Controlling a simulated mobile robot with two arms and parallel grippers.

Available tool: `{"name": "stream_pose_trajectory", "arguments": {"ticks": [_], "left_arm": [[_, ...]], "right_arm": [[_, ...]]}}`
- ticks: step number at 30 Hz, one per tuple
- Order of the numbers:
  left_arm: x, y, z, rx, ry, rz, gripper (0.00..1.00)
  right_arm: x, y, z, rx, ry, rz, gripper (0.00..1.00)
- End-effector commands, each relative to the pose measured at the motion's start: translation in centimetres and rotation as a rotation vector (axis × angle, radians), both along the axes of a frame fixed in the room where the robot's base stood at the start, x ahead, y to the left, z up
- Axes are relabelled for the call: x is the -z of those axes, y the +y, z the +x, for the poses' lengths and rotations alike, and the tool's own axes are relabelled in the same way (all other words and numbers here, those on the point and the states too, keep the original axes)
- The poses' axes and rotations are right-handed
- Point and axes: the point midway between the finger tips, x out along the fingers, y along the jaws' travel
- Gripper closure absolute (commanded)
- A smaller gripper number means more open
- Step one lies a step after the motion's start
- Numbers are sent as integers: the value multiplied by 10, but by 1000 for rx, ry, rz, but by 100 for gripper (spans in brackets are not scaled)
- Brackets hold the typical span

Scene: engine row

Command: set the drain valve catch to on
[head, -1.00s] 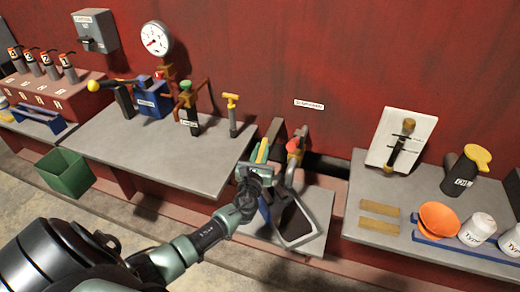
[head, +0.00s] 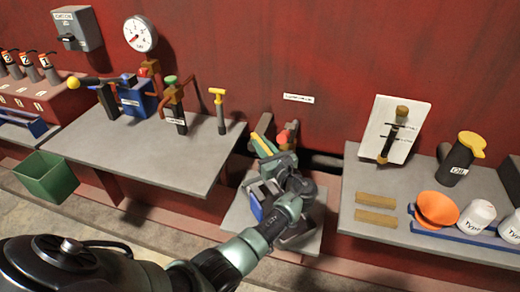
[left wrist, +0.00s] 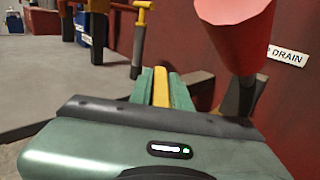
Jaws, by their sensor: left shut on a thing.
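The drain valve's red handle (head: 288,136) stands on a pipe at the back of the recess between the two worktops. It looms as a red tapered shape (left wrist: 236,8) in the left wrist view, close to the wall label "DRAIN" (left wrist: 287,55). My left gripper (head: 265,145) is just left of the red handle. Its green fingers (left wrist: 161,90) are shut on a narrow yellow piece (left wrist: 161,88). I cannot tell whether this piece is the catch. The gripper body hides the lower part of the valve. My right gripper is not in view.
A yellow T-handle (head: 218,105) stands on the left worktop (head: 135,150), near the recess. The right worktop (head: 355,220) holds two wooden blocks (head: 376,208) and an orange bowl (head: 437,208). A green bin (head: 47,178) is at the left.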

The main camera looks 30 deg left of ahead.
Motion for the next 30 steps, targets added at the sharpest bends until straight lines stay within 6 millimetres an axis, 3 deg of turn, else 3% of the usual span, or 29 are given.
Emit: {"name": "stream_pose_trajectory", "arguments": {"ticks": [15, 16, 18, 30], "left_arm": [[0, 0, 1, -19, 1, 2, 100], [0, 0, 1, -19, 1, 2, 74], [0, 0, 1, -19, 0, 1, 60], [1, -8, -3, -18, 1, 1, 60]], "right_arm": [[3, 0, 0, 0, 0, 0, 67], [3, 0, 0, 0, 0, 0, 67], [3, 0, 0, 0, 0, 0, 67], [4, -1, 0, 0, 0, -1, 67]]}}
